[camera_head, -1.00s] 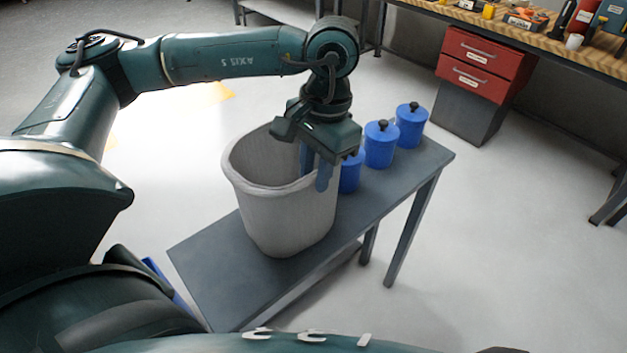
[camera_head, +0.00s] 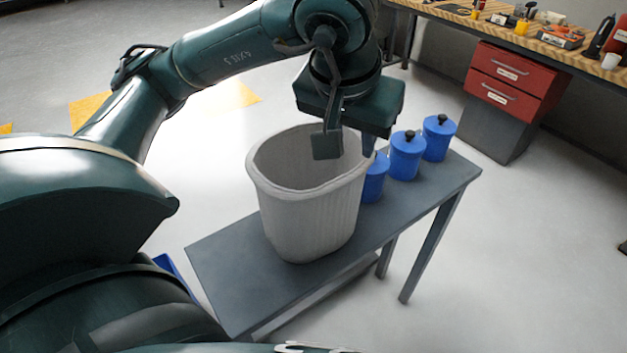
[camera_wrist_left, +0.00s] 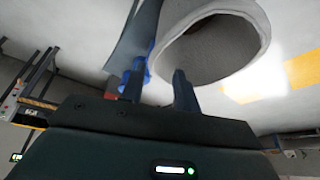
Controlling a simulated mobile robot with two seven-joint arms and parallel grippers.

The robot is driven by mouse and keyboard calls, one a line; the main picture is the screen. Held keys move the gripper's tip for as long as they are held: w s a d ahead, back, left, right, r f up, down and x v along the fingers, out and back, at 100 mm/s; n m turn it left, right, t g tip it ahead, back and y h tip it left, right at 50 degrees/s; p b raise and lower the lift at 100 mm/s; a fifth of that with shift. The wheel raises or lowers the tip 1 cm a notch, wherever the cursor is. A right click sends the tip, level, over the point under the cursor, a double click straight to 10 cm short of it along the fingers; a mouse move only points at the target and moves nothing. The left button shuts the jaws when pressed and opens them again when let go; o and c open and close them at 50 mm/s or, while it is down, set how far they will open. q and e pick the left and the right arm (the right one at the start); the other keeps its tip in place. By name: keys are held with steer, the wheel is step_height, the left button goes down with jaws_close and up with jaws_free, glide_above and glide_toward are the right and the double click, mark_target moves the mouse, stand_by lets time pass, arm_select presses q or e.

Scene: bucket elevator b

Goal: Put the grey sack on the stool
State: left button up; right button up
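A light grey, ribbed, open-topped container (camera_head: 308,220), the only thing like the grey sack, stands upright on a grey bench (camera_head: 225,275). Its opening also fills the top of the left wrist view (camera_wrist_left: 215,50). I see no separate stool; I cannot tell whether this bench is meant. My left gripper (camera_head: 347,143) is over the container's far right rim. Its fingers are apart in the left wrist view (camera_wrist_left: 158,90), one over the opening and one outside, by the blue canisters. I cannot tell how far the rim reaches between them. My right gripper is out of view.
Several blue lidded canisters (camera_head: 406,157) stand on the bench just right of the container. A red drawer cabinet (camera_head: 513,78) and a wooden workbench (camera_head: 535,38) with tools are at the back right.

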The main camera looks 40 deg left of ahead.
mark_target(354, 169)
arm_select(q)
steer(key=x, duration=0.7)
steer(key=shift+w+f+b, duration=0.1)
steer(key=shift+b, duration=0.2)
steer(key=p+x, duration=0.1)
steer(key=x, duration=0.4)
steer(key=shift+w+a+f, duration=0.15)
steer(key=shift+w+f, duration=0.05)
steer(key=shift+f, duration=0.1)
steer(key=shift+c, duration=0.3)
jaws_close()
